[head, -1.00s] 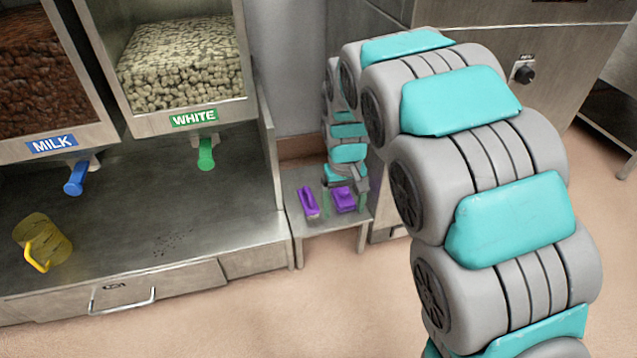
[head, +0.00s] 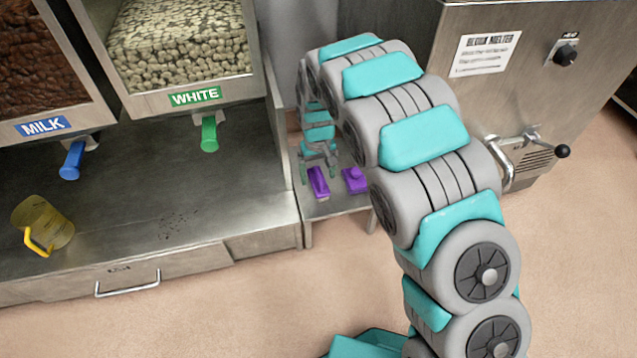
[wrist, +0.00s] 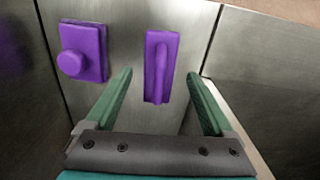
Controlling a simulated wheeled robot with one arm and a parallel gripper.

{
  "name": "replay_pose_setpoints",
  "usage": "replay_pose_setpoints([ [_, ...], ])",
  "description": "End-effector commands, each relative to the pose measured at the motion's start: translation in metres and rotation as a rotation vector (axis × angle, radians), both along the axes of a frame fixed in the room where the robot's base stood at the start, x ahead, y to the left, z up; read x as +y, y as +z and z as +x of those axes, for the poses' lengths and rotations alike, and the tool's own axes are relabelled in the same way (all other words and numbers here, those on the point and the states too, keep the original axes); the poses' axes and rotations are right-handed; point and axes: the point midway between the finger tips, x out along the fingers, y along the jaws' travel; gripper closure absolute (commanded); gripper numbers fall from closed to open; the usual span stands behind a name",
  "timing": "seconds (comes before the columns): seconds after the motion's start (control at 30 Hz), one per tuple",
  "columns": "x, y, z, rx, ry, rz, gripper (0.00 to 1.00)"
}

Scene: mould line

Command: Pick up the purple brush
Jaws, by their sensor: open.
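Two purple tools lie on a small low steel table (head: 322,209). One is narrow with a long raised grip (head: 318,183); the other is a wider block with a round knob (head: 355,180). In the wrist view the long-gripped tool (wrist: 160,65) lies between and beyond my open fingers, and the knobbed block (wrist: 84,52) is at upper left, outside them. No bristles show, so I cannot tell surely which is the brush. My gripper (head: 318,170) is open and empty, just behind the long-gripped tool in the head view. It also shows in the wrist view (wrist: 159,76).
A steel counter (head: 130,225) with a side panel stands left of the small table. A steel machine (head: 480,90) with a lever valve stands at right.

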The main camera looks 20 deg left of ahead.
Motion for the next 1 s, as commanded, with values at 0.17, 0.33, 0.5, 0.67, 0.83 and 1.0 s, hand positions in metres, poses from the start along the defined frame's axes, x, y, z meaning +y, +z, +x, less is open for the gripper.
replay_pose_setpoints([
  [0.17,-0.001,-0.030,0.001,0.006,0.000,-0.004,0.12],
  [0.33,0.000,-0.037,0.002,0.001,0.000,-0.001,0.12],
  [0.5,0.000,-0.037,0.002,0.001,0.000,-0.001,0.16],
  [0.67,0.000,-0.037,0.002,0.002,0.000,-0.001,0.34],
  [0.83,0.000,-0.037,0.002,0.002,-0.001,-0.001,0.53],
  [1.0,0.000,-0.037,0.002,0.002,-0.001,-0.001,0.72],
])
